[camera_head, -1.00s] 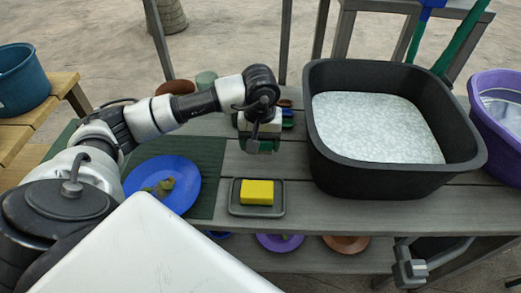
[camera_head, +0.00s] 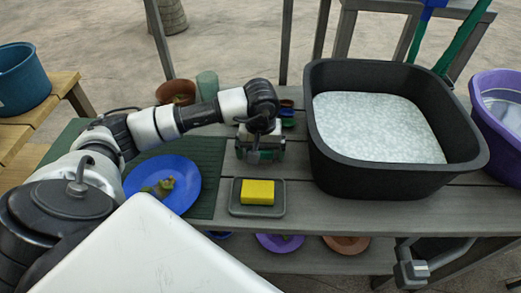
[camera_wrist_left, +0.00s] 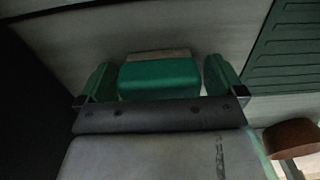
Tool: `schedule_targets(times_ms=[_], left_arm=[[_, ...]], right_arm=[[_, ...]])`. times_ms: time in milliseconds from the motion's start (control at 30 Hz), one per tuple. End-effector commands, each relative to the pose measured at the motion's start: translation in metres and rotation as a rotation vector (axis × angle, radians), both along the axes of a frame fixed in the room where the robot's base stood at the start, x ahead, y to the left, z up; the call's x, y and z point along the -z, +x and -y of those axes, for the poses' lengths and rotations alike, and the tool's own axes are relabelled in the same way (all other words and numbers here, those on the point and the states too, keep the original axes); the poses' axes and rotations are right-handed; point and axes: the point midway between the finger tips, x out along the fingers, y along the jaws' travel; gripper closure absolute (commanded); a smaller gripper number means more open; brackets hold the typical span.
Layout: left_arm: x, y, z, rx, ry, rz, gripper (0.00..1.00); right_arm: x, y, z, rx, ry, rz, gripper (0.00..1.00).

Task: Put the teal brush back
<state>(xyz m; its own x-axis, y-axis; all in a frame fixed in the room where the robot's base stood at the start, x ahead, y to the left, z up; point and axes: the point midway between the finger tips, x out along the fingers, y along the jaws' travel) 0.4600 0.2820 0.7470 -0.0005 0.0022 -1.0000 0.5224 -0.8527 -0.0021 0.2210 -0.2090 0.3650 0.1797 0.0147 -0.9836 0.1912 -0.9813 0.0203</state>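The teal brush (camera_wrist_left: 160,78) shows in the left wrist view as a teal block with a pale strip along its far edge. It lies between the two green fingers of my left gripper (camera_wrist_left: 161,82), with narrow gaps at its sides. In the head view my left gripper (camera_head: 262,156) points down, low over the table behind the yellow sponge (camera_head: 257,192). It hides most of the brush there. My right gripper is not in view.
A black tub (camera_head: 395,183) stands close to the right. A blue plate (camera_head: 186,204) lies on the green mat (camera_head: 208,160) at left. The sponge sits on a grey tray (camera_head: 235,211) in front. Small pots (camera_head: 287,113) and a terracotta bowl (camera_head: 176,91) stand behind.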

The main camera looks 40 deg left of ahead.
Motion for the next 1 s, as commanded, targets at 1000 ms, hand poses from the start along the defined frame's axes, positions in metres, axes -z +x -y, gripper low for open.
schedule_targets(times_ms=[1000], left_arm=[[-0.121,0.000,0.000,0.000,0.001,0.001,0.02]], right_arm=[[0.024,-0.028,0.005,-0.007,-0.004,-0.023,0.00]])
